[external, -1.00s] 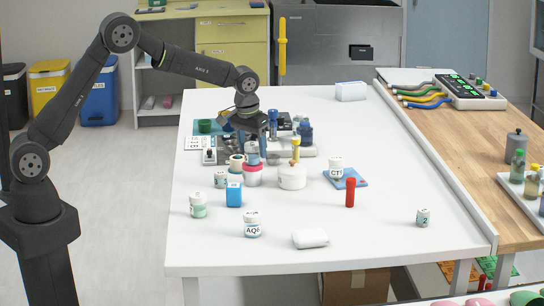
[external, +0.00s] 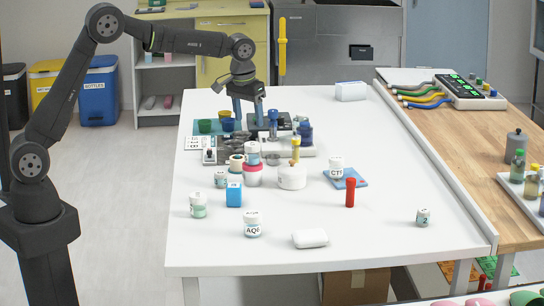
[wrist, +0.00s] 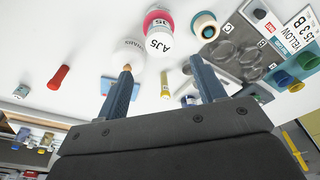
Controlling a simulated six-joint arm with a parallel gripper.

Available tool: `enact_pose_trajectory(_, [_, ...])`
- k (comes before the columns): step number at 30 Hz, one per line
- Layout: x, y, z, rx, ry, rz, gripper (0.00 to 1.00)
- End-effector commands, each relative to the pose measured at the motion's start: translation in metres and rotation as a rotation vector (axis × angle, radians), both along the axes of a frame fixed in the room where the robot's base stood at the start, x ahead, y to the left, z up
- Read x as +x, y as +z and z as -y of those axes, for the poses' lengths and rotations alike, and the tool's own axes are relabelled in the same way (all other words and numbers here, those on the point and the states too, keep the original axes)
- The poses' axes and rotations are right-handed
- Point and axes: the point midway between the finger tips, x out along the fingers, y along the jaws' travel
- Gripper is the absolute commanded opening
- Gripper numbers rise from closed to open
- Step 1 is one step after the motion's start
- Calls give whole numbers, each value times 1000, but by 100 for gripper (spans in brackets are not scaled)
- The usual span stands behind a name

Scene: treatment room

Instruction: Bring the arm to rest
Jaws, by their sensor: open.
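My gripper (external: 248,122) is open and empty, pointing down above the back left part of the white table (external: 390,190). Its two blue fingers are spread apart in the wrist view (wrist: 162,66), with nothing between their tips. The gripper is apart from this stack.
Near the gripper are a grey tray (external: 235,143), blue-capped bottles (external: 305,133) and a yellow-topped vial (external: 295,146). The table's right side is mostly clear.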

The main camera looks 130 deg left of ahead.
Motion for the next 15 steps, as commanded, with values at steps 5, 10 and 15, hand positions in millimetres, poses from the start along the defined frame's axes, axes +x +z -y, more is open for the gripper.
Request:
enact_pose_trajectory(5, [0,-17,-2,-2,0,-2,63])
enact_pose_trajectory(10, [0,-49,-7,-5,0,-3,63])
enact_pose_trajectory(15, [0,-82,-12,-3,0,-3,63])
